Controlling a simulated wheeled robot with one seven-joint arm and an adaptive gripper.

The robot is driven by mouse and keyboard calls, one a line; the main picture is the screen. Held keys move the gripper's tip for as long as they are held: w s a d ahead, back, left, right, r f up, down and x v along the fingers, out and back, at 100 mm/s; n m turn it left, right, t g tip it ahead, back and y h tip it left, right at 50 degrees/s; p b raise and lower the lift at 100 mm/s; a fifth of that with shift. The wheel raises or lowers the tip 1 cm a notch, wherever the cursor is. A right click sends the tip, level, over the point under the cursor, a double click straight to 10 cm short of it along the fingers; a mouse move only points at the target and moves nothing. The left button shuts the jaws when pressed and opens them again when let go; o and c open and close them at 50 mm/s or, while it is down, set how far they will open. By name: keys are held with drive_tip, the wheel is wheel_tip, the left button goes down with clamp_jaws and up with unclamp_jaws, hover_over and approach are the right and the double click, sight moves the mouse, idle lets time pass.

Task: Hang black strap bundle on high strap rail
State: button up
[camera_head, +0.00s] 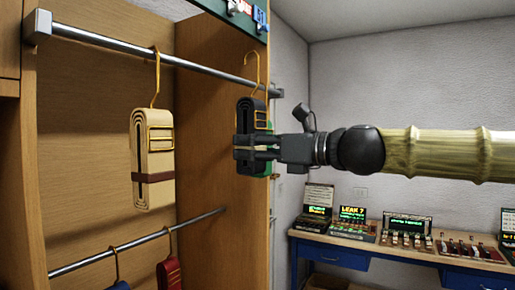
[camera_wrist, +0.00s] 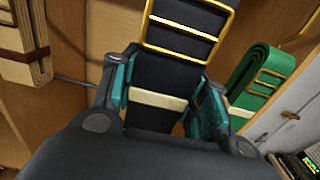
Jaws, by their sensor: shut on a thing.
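The black strap bundle (camera_head: 245,116) is upright in my gripper (camera_head: 246,147), which is shut on its lower part around the pale band. In the wrist view the bundle (camera_wrist: 170,72) shows between the teal finger pads, with its gold buckle above. Its gold hook (camera_head: 252,66) rises past the high strap rail (camera_head: 140,55) near the rail's right end. I cannot tell whether the hook rests on the rail or is in front of it. A cream bundle (camera_head: 146,185) hangs from this rail to the left.
A green bundle (camera_wrist: 263,72) is close behind and right of the held one. A lower rail (camera_head: 140,244) carries a red bundle (camera_head: 170,276) and a blue one. The cabinet side panel (camera_head: 204,170) stands behind. A workbench (camera_head: 400,255) with displays is at right.

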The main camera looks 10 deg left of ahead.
drive_tip(key=w+a+f+b, duration=0.2)
drive_tip(key=a+f, duration=0.1)
drive_tip(key=a, duration=0.3)
drive_tip(key=shift+w+a+b, duration=0.15)
drive_tip(key=shift+b, duration=0.15)
idle(0.8)
drive_tip(key=o, duration=1.2)
